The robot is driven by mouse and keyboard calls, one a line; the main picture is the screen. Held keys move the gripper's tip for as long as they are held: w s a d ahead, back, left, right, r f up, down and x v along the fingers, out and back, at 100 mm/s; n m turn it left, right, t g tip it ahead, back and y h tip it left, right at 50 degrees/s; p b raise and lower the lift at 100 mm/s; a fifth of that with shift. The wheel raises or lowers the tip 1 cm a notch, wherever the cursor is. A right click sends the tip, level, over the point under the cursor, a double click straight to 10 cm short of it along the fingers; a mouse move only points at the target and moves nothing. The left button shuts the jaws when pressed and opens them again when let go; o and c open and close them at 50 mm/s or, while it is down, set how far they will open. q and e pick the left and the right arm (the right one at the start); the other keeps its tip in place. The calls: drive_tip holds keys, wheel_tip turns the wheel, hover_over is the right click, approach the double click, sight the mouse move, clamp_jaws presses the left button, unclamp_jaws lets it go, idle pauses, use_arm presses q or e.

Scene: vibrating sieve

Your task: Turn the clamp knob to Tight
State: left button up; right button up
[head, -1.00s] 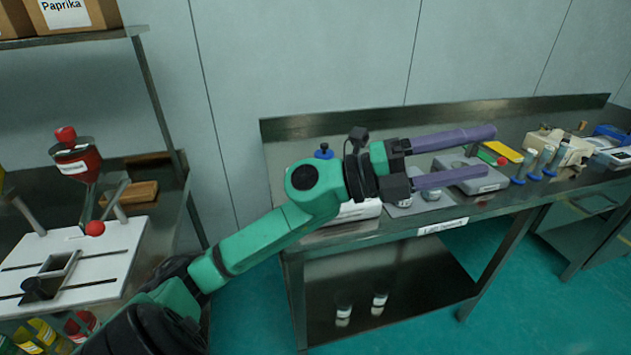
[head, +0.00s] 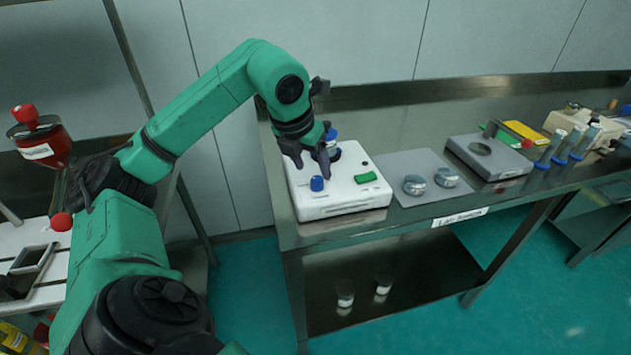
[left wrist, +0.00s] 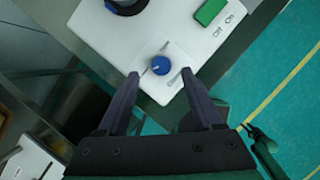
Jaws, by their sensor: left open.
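The white sieve base (head: 345,203) stands at the left end of the metal bench. A small blue knob (head: 317,183) is on its front left corner. It also shows in the left wrist view (left wrist: 160,65), on a pale plate with small marks and a label too small to read. A second blue knob (head: 331,134) tops a dark round part at the back. I cannot read which is the clamp knob. My left gripper (head: 308,167) is open and points down above the front knob. In the left wrist view its fingertips (left wrist: 160,75) lie either side of that knob, apparently apart from it.
A green switch (head: 366,177) marked Off and On sits on the base's right side. A grey mat (head: 420,165) with two round metal pieces and a grey device (head: 488,155) stand to the right. A rack with a red hopper (head: 45,146) is at far left.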

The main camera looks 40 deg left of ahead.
sight(317, 179)
use_arm(q)
drive_tip(key=x, duration=0.4)
clamp_jaws()
